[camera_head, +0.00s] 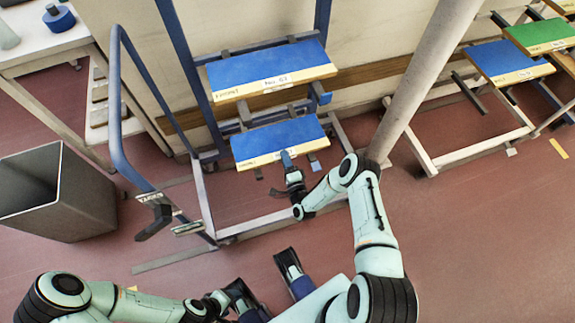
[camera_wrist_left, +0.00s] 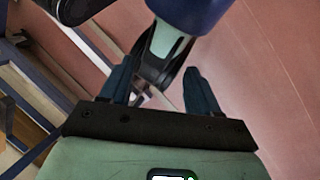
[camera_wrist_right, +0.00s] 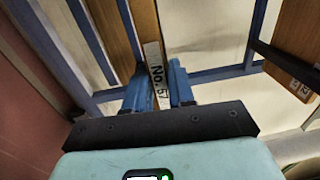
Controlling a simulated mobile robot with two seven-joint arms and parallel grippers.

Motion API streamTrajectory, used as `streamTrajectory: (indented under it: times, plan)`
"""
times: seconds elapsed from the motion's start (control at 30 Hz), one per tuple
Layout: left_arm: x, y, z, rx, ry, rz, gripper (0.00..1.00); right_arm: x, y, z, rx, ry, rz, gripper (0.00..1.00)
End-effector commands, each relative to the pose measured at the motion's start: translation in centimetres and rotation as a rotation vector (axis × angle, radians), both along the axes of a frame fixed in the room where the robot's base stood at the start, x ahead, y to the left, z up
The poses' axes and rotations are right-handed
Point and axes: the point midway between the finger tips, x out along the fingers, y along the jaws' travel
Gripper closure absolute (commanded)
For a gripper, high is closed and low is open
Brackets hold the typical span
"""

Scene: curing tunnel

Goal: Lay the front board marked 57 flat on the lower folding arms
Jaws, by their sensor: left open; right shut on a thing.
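The front board marked 57 (camera_head: 280,139), blue on top with a pale lettered front edge, is at the lower level of the blue frame. It looks about level in the head view. My right gripper (camera_head: 287,159) is shut on the middle of its front edge; the right wrist view shows the No. 57 label (camera_wrist_right: 156,72) between the fingers (camera_wrist_right: 159,92). Ends of the lower folding arms (camera_head: 315,161) show just below the board's front edge. The board hides the rest, so I cannot tell whether it touches them. My left gripper (camera_wrist_left: 158,92) is open and empty, low beside my base.
Another blue board (camera_head: 270,72) sits on the upper level, close above. A blue tubular rail (camera_head: 115,110) and a grey bin (camera_head: 62,190) stand left. A slanting pale post (camera_head: 420,80) stands right, with more boards (camera_head: 507,62) beyond. Floor in front is partly clear.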

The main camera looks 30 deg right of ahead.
Motion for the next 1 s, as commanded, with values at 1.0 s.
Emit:
streamTrajectory:
  times: [1.0]
  plan:
    - [6.0,2.8,-5.1,0.076,-0.162,0.067,0.38,5.6,-1.3,-1.8,-0.001,-0.004,-0.001,1.00]
